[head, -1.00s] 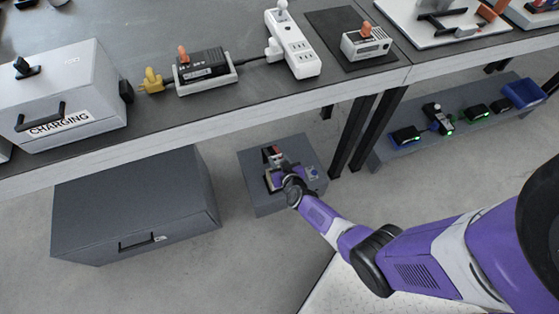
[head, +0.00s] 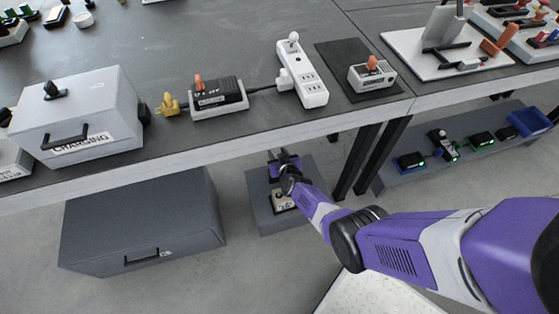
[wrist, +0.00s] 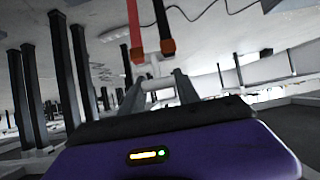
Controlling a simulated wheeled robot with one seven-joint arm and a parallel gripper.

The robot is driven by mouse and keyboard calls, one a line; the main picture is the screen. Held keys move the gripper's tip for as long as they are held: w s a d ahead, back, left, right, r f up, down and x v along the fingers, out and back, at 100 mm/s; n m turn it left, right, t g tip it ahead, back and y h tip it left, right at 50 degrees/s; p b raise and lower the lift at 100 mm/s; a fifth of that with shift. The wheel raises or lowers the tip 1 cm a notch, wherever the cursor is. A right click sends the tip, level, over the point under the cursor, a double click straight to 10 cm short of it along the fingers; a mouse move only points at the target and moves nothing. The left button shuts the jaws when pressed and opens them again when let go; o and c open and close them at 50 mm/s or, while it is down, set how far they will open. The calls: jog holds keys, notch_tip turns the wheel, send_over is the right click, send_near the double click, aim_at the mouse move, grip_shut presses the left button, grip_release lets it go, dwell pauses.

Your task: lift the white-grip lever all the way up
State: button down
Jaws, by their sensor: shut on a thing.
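My gripper (head: 284,162) is over the box's back part in the head view and hides most of the lever there. In the wrist view, my gripper's two grey fingers (wrist: 158,86) are shut on the white grip (wrist: 156,83), a short pale bar lying crosswise between them. Red (wrist: 134,30) and black (wrist: 162,22) bars with dark and orange ends show just beyond the grip. I cannot tell how they join the lever.
A dark drawer cabinet (head: 140,225) stands left; a black table leg (head: 356,160) is close on the right.

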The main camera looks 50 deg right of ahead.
jog(key=shift+w+d, duration=0.25)
jog(key=shift+w, duration=0.2)
jog(key=c, duration=0.9)
grip_release()
jog(key=shift+s, duration=0.1)
jog(key=shift+p+v, duration=3.15)
jog(key=shift+v, duration=0.7)
